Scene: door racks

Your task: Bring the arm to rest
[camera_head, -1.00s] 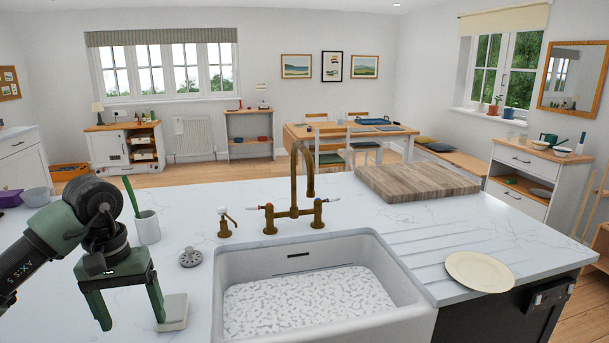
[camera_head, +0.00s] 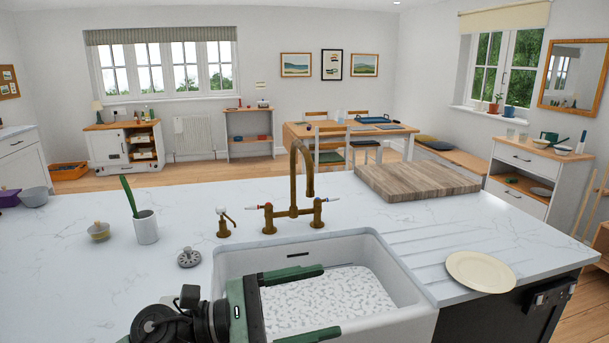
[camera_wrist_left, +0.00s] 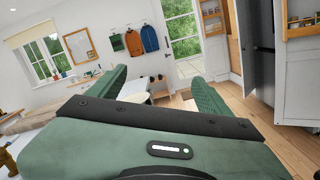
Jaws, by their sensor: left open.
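My left gripper (camera_head: 328,300) is open and empty. It reaches over the front of the white sink (camera_head: 392,290) from the left, its two green fingers spread and pointing right. My left wrist and forearm are low at the bottom of the head view, over the counter's front edge. In the left wrist view, the open fingers (camera_wrist_left: 158,76) point out toward the room, with nothing held between them. My right gripper is not in view.
The brass tap (camera_head: 293,212) stands behind the sink. A cutting board (camera_head: 418,180) and plate (camera_head: 480,271) are right.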

